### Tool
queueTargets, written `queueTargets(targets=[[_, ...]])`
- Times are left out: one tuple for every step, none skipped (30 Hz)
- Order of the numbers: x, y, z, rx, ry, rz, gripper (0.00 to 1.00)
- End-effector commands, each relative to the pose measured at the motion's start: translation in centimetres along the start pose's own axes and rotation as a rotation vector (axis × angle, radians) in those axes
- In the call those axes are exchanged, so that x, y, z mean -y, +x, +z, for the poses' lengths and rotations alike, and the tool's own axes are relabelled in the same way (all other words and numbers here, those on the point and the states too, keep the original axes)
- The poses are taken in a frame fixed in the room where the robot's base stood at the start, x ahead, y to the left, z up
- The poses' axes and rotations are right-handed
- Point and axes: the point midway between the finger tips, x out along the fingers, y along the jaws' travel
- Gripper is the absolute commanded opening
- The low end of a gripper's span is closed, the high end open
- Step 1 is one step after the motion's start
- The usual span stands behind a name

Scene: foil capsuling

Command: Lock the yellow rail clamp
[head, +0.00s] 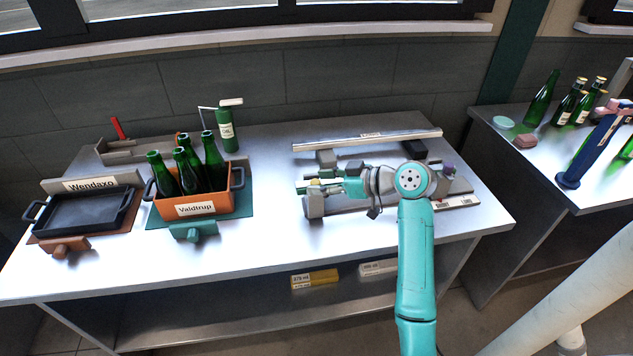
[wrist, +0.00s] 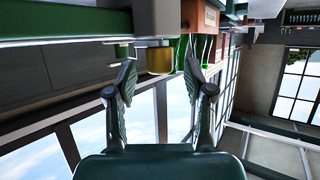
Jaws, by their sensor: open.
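A yellow knob-like part (wrist: 160,60), likely the rail clamp, shows in the wrist view just beyond and between my fingertips. In the head view a small yellow spot (head: 314,182) shows at the left end of the grey rail fixture, largely hidden by my gripper. My gripper (head: 320,187) points left, low over that fixture. In the wrist view my gripper (wrist: 163,75) is open, with its two fingers apart and nothing held between them. I cannot tell whether a finger touches the yellow part, or how the clamp is set.
An orange crate (head: 213,205) of green bottles, labelled Valdtrup, stands left of the fixture. A black tray (head: 85,210) is further left. A long pale bar (head: 370,139) lies behind my arm. A green pump bottle (head: 226,130) stands at the back. The table's front middle is clear.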

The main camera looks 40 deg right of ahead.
Motion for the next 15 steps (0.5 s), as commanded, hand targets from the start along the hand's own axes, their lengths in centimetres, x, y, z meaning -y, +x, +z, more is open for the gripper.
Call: queueTargets(targets=[[-0.1,-1.0,0.1,0.0,0.0,0.005,0.53],[-0.1,-1.6,0.1,0.001,0.0,0.005,0.53],[-0.2,-2.5,0.0,-0.001,0.0,0.006,0.53],[-0.1,-3.1,0.0,0.0,0.0,0.005,0.53],[-0.2,-3.7,0.1,0.0,0.0,0.006,0.53],[-0.1,-4.5,0.1,0.0,-0.001,0.006,0.53],[-0.1,-5.1,0.1,0.0,0.0,0.006,0.53],[-0.2,-5.7,0.1,0.0,0.001,0.006,0.53],[-0.1,-6.4,0.1,0.0,0.001,0.005,0.53],[-0.1,-6.9,0.1,0.001,0.001,0.005,0.53],[-0.1,-7.4,0.1,0.001,0.0,0.005,0.53],[-0.1,-8.0,0.1,0.001,0.001,0.005,0.53],[-0.1,-8.4,0.1,0.001,0.001,0.004,0.53],[-0.1,-8.7,0.1,0.001,0.001,0.003,0.53],[-0.1,-9.1,0.1,0.001,0.001,0.004,0.53]])
